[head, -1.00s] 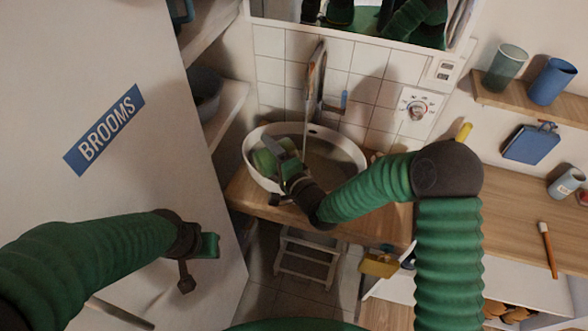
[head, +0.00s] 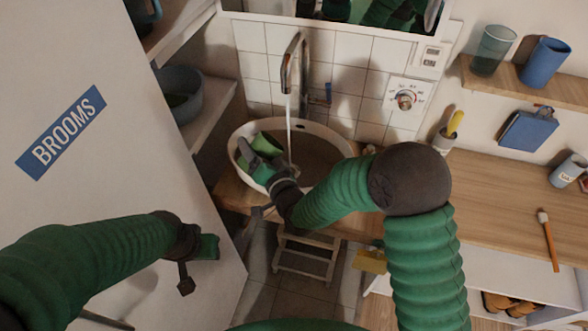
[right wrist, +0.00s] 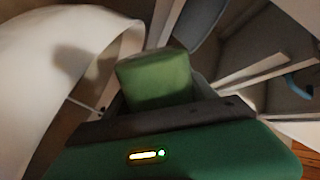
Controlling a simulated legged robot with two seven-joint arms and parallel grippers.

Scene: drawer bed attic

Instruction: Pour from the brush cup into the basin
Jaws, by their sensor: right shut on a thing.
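The white basin (head: 238,137) is set in the wooden counter under the tap. My right gripper (head: 263,165) is over the left part of the basin. It is shut on a green cup (head: 262,140), which looks tilted. The cup's green side (right wrist: 157,80) also shows in the right wrist view, beside the pale basin wall (right wrist: 60,75). The cup's mouth and contents are hidden. My left gripper (head: 206,247) is low at the left in front of the white door, away from the basin; its jaws are unclear.
The tap (head: 291,65) runs a thin stream into the basin near my right gripper. A step stool (head: 304,258) is below. The BROOMS door (head: 120,200) fills the left. The right counter (head: 490,190) is mostly clear.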

